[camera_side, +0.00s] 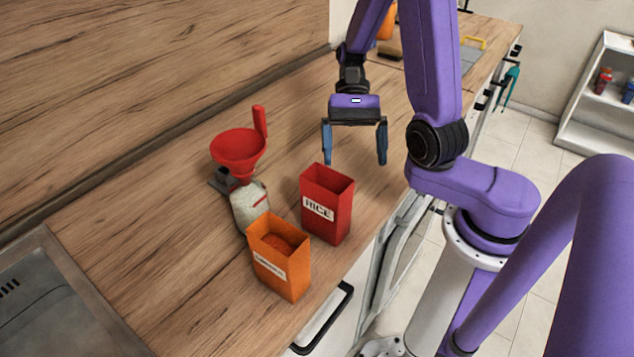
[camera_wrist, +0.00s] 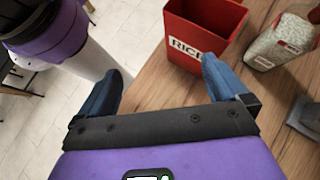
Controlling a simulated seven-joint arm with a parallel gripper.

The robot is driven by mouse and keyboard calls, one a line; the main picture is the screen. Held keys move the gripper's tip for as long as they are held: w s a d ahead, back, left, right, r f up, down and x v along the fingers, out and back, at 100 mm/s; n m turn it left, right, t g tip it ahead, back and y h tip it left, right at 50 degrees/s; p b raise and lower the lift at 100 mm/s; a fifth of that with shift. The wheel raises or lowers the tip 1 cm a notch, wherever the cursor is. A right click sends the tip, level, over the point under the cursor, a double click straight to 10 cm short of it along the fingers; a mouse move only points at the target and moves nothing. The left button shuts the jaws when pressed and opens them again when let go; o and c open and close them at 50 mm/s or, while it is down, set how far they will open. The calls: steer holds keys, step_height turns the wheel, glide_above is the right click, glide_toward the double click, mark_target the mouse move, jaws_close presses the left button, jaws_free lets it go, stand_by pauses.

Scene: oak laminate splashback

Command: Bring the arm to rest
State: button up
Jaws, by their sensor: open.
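My gripper (camera_side: 355,158) is open and empty, its two blue fingers pointing down above the counter, beyond and a little to the right of the red rice box in the side view. In the wrist view the spread fingers of my gripper (camera_wrist: 165,85) have nothing between them. The red box labelled RICE (camera_side: 326,208) stands upright with its top open. It also shows in the wrist view (camera_wrist: 190,50), beyond the right finger and apart from it.
An orange open box (camera_side: 281,268) with reddish contents stands near the front edge. A sink (camera_side: 50,300) lies at lower left. The wooden counter (camera_side: 150,240) has clear room.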

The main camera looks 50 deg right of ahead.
steer(key=s+a+r+n+t+h, duration=0.1)
steer(key=s+n+t+h, duration=0.2)
steer(key=n, duration=0.8)
steer(key=s+a+r+n+t+h, duration=0.2)
steer(key=s+n+t+h, duration=0.1)
steer(key=s+n, duration=0.5)
steer(key=n+h, duration=0.1)
steer(key=n, duration=0.2)
steer(key=shift+r+h, duration=0.2)
steer(key=shift+h, duration=0.1)
